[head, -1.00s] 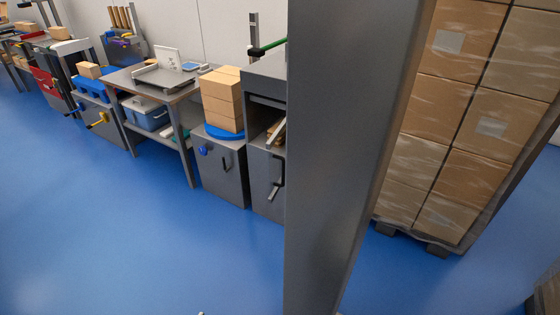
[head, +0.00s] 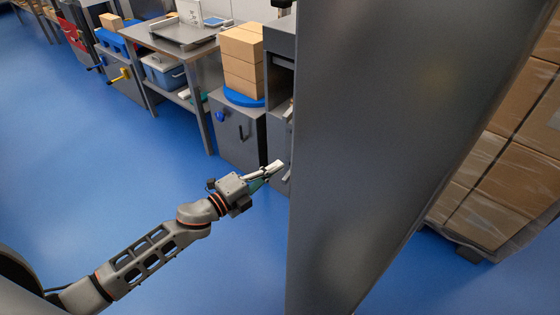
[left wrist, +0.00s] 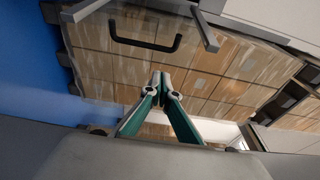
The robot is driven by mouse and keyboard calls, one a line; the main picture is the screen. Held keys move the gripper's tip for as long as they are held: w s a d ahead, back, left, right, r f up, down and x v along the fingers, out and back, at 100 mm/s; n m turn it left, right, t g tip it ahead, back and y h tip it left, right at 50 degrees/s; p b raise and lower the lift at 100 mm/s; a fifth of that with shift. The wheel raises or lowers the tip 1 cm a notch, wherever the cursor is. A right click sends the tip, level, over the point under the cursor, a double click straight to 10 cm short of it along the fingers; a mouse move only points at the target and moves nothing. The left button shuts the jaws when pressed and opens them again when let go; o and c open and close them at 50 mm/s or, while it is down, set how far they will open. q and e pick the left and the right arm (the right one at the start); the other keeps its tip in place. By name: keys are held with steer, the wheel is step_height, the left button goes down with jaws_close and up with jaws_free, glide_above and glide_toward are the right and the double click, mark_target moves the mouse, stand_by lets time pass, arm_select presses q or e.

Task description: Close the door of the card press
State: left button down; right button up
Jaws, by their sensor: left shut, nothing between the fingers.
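The card press seems to be the tall grey cabinet (head: 280,45) in the head view, largely cut off by a broad grey panel; which part is its door, and how far it stands open, I cannot tell. My left gripper (head: 273,171) is shut and empty, low in front of the cabinet. In the left wrist view its green-sided fingers (left wrist: 160,82) meet at the tips. A black bracket handle (left wrist: 146,45) and a pale metal lever (left wrist: 206,30) show beyond the fingertips, apart from them. My right gripper is not in view.
The broad grey panel (head: 370,130) fills the head view's centre right. Wrapped cartons (head: 490,215) stand on a pallet behind it. Left of the cabinet are a smaller grey cabinet (head: 232,140) with boxes (head: 242,60) on top and a workbench (head: 180,42). The blue floor (head: 110,190) is open at left.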

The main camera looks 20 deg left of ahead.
mark_target(287, 151)
arm_select(q)
steer(key=w, duration=0.2)
steer(key=w+d, duration=0.1)
steer(key=w, duration=0.2)
steer(key=w+b, duration=0.1)
steer(key=w, duration=0.2)
steer(key=shift+d, duration=0.25)
steer(key=shift+a, duration=0.45)
